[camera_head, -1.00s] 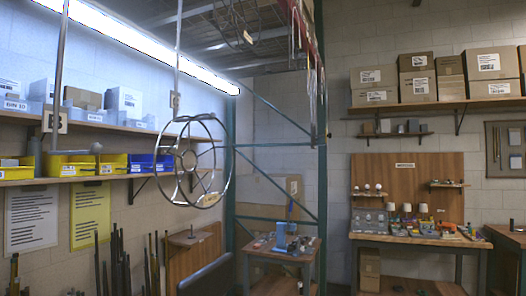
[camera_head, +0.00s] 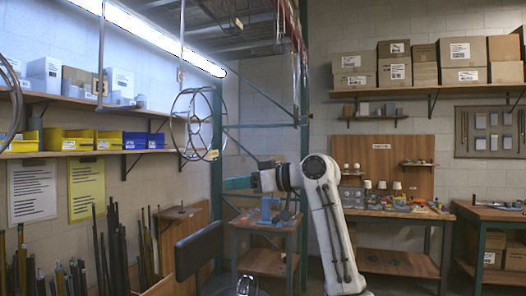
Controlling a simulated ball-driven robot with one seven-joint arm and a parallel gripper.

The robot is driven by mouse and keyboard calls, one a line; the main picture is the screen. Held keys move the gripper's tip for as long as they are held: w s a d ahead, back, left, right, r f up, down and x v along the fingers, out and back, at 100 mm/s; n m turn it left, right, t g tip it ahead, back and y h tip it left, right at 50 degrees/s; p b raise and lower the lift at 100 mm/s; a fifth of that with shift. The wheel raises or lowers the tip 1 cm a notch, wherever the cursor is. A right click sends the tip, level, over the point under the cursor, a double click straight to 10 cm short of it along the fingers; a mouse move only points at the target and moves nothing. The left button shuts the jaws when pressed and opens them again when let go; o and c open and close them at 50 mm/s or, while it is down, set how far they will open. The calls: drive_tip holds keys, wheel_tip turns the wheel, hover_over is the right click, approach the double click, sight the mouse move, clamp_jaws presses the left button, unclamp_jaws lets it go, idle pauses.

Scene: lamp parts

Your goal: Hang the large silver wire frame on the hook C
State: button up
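A large round silver wire frame (camera_head: 197,124) hangs upright below a thin vertical rod (camera_head: 181,40) in the left middle. A small tag sits on that rod; its letter is too small to read. Another rod (camera_head: 102,45) with a tag hangs to its left, its lower end bare. I cannot tell which hook is C.
Part of another grey ring (camera_head: 10,100) shows at the left edge. Shiny curved metal (camera_head: 245,288) shows at the bottom. A small table (camera_head: 265,224) stands behind my arm. A shelf with yellow bins (camera_head: 68,140) and a stand of rods line the left wall.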

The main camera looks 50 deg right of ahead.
drive_tip(key=s+d+r+n+t, duration=0.1)
drive_tip(key=s+r, duration=0.2)
drive_tip(key=r, duration=0.5)
drive_tip(key=s+d+r+n, duration=0.1)
drive_tip(key=s+r+n, duration=0.15)
drive_tip(key=r, duration=0.55)
drive_tip(key=p, duration=0.2)
hover_over(223, 147)
drive_tip(key=shift+r+m+y, duration=0.3)
drive_tip(key=shift+m+y, duration=0.1)
drive_tip(key=shift+m, duration=0.05)
drive_tip(key=shift+c, duration=0.5)
clamp_jaws()
drive_tip(key=shift+o, duration=0.9)
unclamp_jaws()
